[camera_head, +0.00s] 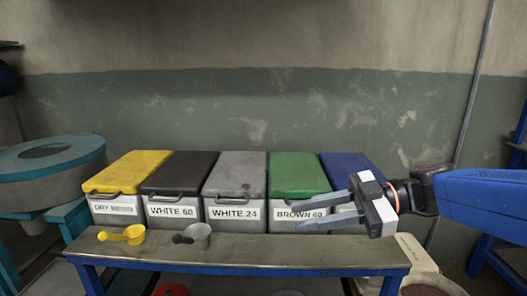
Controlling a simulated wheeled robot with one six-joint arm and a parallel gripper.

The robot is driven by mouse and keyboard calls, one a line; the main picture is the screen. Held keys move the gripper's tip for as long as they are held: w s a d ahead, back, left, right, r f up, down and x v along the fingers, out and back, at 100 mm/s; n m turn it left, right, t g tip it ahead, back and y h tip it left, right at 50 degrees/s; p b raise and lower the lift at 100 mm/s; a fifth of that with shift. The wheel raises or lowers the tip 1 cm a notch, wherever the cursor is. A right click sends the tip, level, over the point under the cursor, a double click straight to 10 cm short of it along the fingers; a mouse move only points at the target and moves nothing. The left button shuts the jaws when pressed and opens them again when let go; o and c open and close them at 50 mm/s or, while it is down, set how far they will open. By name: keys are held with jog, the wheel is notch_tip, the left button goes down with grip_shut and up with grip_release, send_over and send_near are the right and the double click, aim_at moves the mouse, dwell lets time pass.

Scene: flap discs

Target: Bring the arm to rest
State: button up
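My gripper (327,208) is at the right of the head view, on the end of my blue arm that comes in from the right edge. Its two grey fingers point left and stand apart, with nothing between them. It is in front of the green-lidded bin (299,176) and the blue-lidded bin (343,164). It hides part of the "BROWN" label and most of the blue bin's front.
A bench (240,257) with blue legs bears a row of bins with yellow (134,170), black (180,172), grey (236,173), green and blue lids. A yellow scoop (134,234) and a grey scoop (200,234) lie at its front left. A round teal machine (48,153) stands left.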

jog(key=s+d+f+m+t+h, duration=0.1)
jog(key=s+d+f+m+h, duration=0.35)
jog(key=f, duration=0.25)
jog(key=s+d+f+m+h, duration=0.3)
jog(key=f+m+h, duration=0.1)
jog(key=f+m, duration=0.25)
jog(key=d+f+m+t+h, duration=0.3)
jog(key=d+m+h, duration=0.4)
jog(key=d, duration=0.5)
jog(key=shift+s+d+f+m+t, duration=0.25)
jog(key=shift+f+m, duration=0.4)
jog(key=shift+m, duration=0.75)
jog(key=shift+w+a, duration=0.1)
jog(key=shift+a, duration=0.05)
